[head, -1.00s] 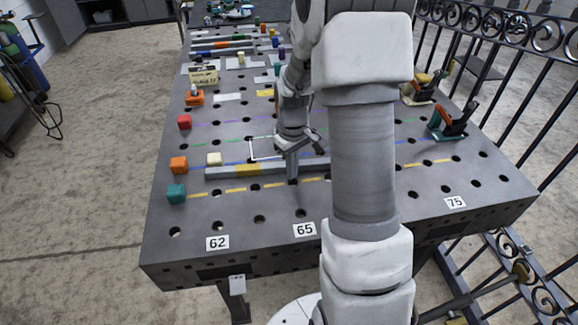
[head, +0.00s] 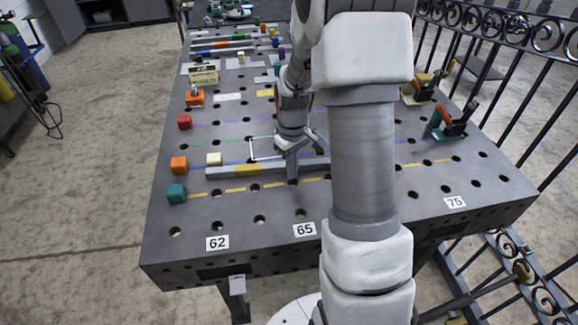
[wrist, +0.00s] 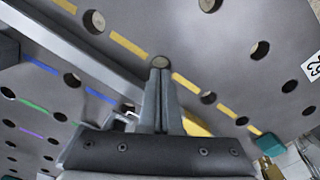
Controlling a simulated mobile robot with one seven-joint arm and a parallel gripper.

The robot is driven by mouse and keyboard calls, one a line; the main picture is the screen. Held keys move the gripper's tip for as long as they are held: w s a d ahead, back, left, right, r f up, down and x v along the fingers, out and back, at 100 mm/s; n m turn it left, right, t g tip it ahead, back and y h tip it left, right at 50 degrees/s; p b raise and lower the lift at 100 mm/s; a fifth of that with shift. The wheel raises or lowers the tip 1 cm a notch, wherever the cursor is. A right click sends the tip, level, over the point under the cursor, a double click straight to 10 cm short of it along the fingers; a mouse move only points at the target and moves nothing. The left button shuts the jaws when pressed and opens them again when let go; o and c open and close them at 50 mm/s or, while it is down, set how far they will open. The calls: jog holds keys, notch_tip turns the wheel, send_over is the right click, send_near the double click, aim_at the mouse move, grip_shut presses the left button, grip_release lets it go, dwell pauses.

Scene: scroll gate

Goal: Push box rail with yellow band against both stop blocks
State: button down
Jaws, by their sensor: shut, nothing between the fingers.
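The grey box rail (head: 222,173) lies on the perforated table, running left to right, with a yellow band (head: 247,170) left of its middle. In the wrist view the rail (wrist: 75,55) crosses diagonally behind my fingers, its band (wrist: 193,122) partly hidden by them. My gripper (head: 292,180) is shut and empty, pointing down at the rail's near side, right of the band. A cream block (head: 214,159) stands close behind the rail's left end; contact is unclear. An orange block (head: 179,165) stands left of that end, with a gap. My arm hides the rail's right end.
A teal block (head: 177,193) stands at the left end of a yellow dashed line, nearer than the rail. A red block (head: 184,122) stands farther back. Toggle clamps (head: 452,120) stand at the right. The table's front strip, with number labels (head: 217,243), is otherwise clear.

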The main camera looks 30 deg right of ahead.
jog(key=shift+f+b, duration=0.75)
jog(key=shift+f, duration=0.25)
jog(key=shift+r+p, duration=0.3)
jog(key=shift+w, duration=0.15)
dwell(0.6)
jog(key=shift+w+d+p, duration=0.1)
jog(key=shift+w+d, duration=0.1)
jog(key=shift+w, duration=0.5)
jog(key=shift+w+d+p, duration=0.1)
jog(key=shift+w+d, duration=0.1)
jog(key=shift+w, duration=0.45)
jog(key=shift+w+d+p, duration=0.1)
jog(key=shift+w+d, duration=0.1)
jog(key=shift+w, duration=0.5)
jog(key=shift+r, duration=0.1)
jog(key=shift+s+a, duration=0.2)
jog(key=shift+s, duration=0.4)
jog(key=shift+s+a, duration=0.15)
jog(key=shift+s, duration=0.45)
